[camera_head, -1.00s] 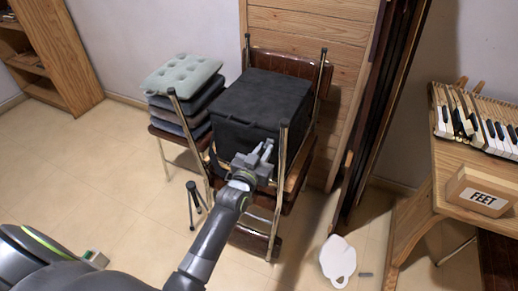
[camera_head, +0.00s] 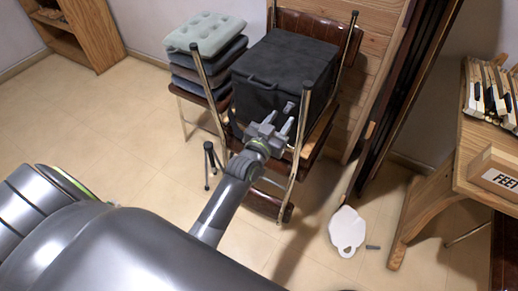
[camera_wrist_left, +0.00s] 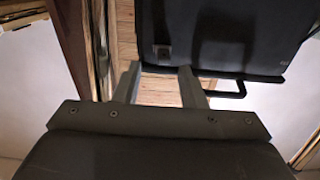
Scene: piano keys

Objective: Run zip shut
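A black soft-sided bag (camera_head: 275,75) with a strap handle (camera_head: 262,82) sits on a brown chair. In the left wrist view the bag (camera_wrist_left: 230,35) fills the top, with a black handle (camera_wrist_left: 232,91) at its edge and a small dark tab (camera_wrist_left: 162,49) on its face. I cannot tell whether that tab is the zip pull, and no zip line shows clearly. My left gripper (camera_head: 280,119) is in front of the bag's lower right part. In the left wrist view its two fingers (camera_wrist_left: 160,73) are apart with nothing between them. My right gripper is not in view.
The chair's metal legs (camera_head: 300,135) stand close by my left gripper. A cushion stack (camera_head: 207,35) is to the left. A white seat-shaped piece (camera_head: 347,229) lies on the floor.

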